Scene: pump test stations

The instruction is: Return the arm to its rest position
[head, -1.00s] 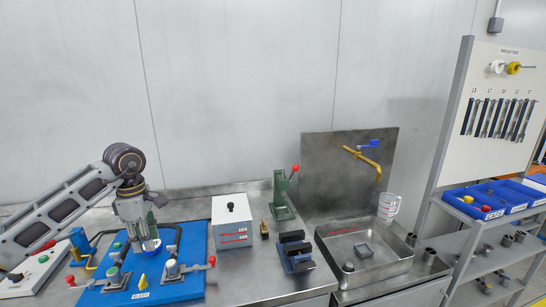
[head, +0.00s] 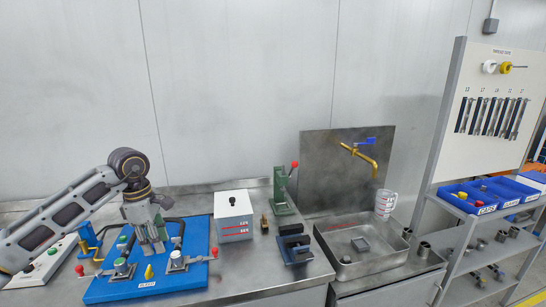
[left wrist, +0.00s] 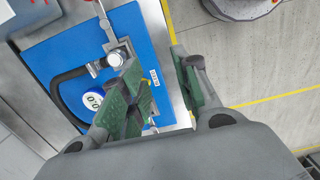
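My left arm comes in from the left in the head view. Its gripper (head: 153,240) points down over the blue board (head: 205,282). In the left wrist view the green-padded fingers (left wrist: 160,88) stand apart with no held object between them. The board (left wrist: 45,50) lies below them there, with a blue-rimmed round gauge (left wrist: 93,101) beside one finger. The gripper hides the middle of the board in the head view. My right gripper is not in view.
Clamps with red knobs (head: 177,261) and a yellow cone (head: 149,271) are on the board. Right of it stand a white box (head: 233,216), a green press (head: 283,190) and a metal sink tray (head: 370,266). A white-and-green control panel (head: 40,262) is on the left.

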